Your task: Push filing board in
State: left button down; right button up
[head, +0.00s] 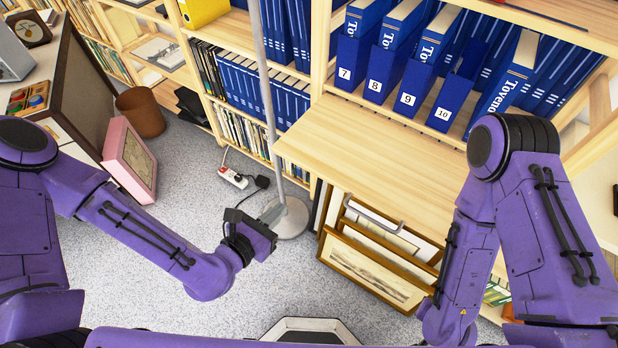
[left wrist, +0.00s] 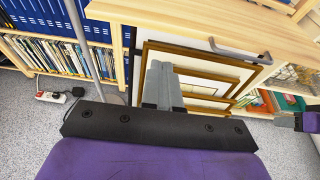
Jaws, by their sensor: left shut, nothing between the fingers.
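The filing board (head: 390,150) is a pale wooden panel that sticks out of the shelving below the blue binders. A grey bar handle (head: 374,217) is at its front edge. In the left wrist view the board (left wrist: 190,22) runs across the top, with its handle (left wrist: 240,52) at right. My left gripper (head: 277,211) is shut and empty, left of the handle and apart from it. In the left wrist view its fingers (left wrist: 162,86) point toward the framed prints under the board.
Framed prints (head: 370,270) lean under the board. A lamp pole with a round base (head: 292,218) stands close to my left gripper. A power strip (head: 233,177) lies on the carpet. A pink framed piece (head: 130,160) and a brown bin (head: 141,112) are at left.

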aim_at(316, 175)
pick_arm(q)
jog(key=p+x, duration=0.1)
jog(key=x, duration=0.7)
jog(key=p+x, duration=0.1)
jog(key=x, duration=0.3)
jog(key=shift+w+d+r+p, duration=0.2)
jog(key=shift+d+r+p, duration=0.05)
jog(key=shift+r+p, duration=0.05)
jog(key=shift+w+d, duration=0.15)
jog(key=shift+w, duration=0.1)
jog(key=shift+d, duration=0.1)
jog(key=shift+f, duration=0.1)
